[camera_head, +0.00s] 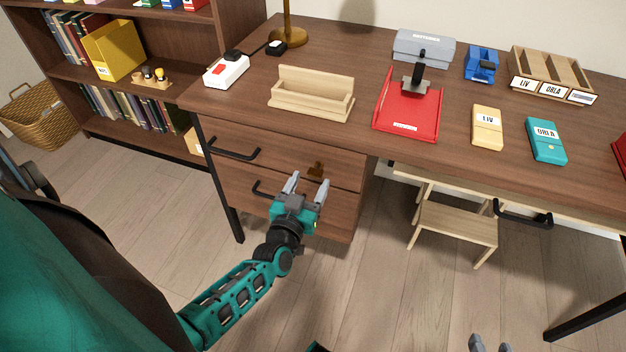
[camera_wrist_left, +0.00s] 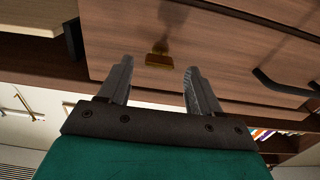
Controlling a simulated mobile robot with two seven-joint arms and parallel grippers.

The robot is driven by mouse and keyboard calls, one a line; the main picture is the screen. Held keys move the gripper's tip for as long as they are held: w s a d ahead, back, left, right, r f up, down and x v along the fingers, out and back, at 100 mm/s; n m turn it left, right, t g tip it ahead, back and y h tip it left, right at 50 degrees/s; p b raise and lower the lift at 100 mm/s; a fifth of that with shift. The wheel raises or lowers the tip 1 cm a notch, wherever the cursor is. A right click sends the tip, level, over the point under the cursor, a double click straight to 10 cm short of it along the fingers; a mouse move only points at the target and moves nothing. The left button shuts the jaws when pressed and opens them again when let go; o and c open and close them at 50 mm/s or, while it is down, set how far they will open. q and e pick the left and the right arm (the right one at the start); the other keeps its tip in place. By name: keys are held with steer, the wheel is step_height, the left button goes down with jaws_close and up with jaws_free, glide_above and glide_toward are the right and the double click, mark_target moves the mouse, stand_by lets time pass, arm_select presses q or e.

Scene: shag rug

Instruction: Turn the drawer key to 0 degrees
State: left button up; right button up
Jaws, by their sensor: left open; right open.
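The drawer key (camera_head: 316,170) is a small brass-brown piece on the right part of the upper drawer front (camera_head: 275,150) under the desk. It also shows in the left wrist view (camera_wrist_left: 159,58), ahead of and between my fingers. Its exact angle is too small to tell. My left gripper (camera_head: 308,186) is open and empty, just below and in front of the key, and appears apart from it. My right gripper (camera_head: 490,345) shows only its fingertips at the bottom edge, open and far from the drawers.
Black bar handles (camera_head: 232,150) stick out from the drawer fronts left of the key. The desk top holds a wooden holder (camera_head: 312,93), a red tray (camera_head: 408,120) and labelled boxes. A wooden step stool (camera_head: 455,222) stands under the desk on the right.

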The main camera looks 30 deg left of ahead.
mark_target(316, 171)
arm_select(q)
steer(key=shift+x, duration=1.4)
steer(key=shift+d, duration=0.1)
steer(key=shift+c, duration=0.3)
steer(key=c, duration=1)
